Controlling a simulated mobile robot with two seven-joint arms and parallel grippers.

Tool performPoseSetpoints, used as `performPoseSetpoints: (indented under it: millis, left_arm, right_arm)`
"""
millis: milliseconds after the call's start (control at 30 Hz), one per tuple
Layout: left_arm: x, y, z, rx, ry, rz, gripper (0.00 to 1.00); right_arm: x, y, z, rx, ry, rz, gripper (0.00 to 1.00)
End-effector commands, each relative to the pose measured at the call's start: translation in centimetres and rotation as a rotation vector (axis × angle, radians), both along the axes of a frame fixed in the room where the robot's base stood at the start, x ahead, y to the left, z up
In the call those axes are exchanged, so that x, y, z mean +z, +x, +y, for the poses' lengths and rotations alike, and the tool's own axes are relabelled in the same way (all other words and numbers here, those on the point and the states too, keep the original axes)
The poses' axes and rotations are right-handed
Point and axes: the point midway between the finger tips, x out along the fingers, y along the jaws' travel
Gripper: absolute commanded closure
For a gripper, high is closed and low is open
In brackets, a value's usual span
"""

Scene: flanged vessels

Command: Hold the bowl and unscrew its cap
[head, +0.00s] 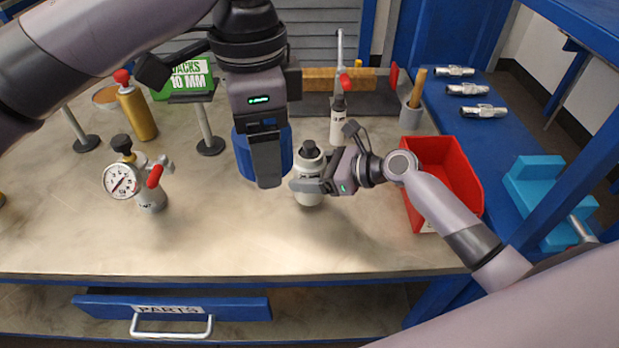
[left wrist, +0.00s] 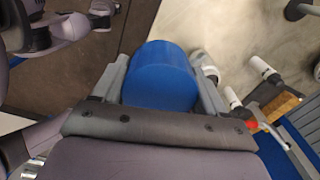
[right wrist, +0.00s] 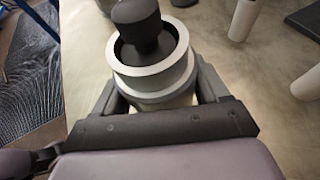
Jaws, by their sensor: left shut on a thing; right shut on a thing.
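The bowl (head: 308,198) is a pale grey-white flanged vessel, upright at the middle of the workbench. It is open at the top, and a black round part (right wrist: 137,27) stands up inside its ring. My right gripper (head: 312,180) is shut around the bowl's sides from the right. A blue cylinder (head: 245,152), which looks like the cap, is between the fingers of my left gripper (head: 268,170). It also shows in the left wrist view (left wrist: 160,75). The blue cylinder is apart from the bowl, to its left; its far side is hidden.
A pressure gauge with a red-handled valve (head: 150,190) stands left on the bench (head: 230,235). A red bin (head: 440,165) is right, behind my right arm. A white bottle (head: 338,122) and a yellow bottle (head: 137,110) stand farther back. The front middle is clear.

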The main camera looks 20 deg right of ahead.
Motion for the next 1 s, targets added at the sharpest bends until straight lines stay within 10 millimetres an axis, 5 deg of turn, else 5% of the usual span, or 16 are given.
performPoseSetpoints:
  millis: [500, 533, 600, 1000]
  left_arm:
    - [-0.5, 0.0, 0.0, 0.000, 0.000, 0.000, 0.64]
    - [-0.5, 0.0, 0.0, 0.000, 0.000, 0.000, 0.64]
    - [-0.5, 0.0, 0.0, 0.000, 0.000, 0.000, 0.64]
    - [-0.3, 0.0, 0.0, 0.000, 0.000, 0.000, 0.64]
  right_arm:
    - [-1.6, 0.1, 0.0, -0.001, 0.004, -0.005, 1.00]
    - [-1.9, 0.0, 0.0, -0.001, 0.001, -0.001, 0.23]
    - [-1.8, 0.0, 0.0, -0.001, 0.000, -0.002, 0.01]
    - [-1.4, -0.2, -0.3, -0.001, -0.001, -0.003, 0.01]
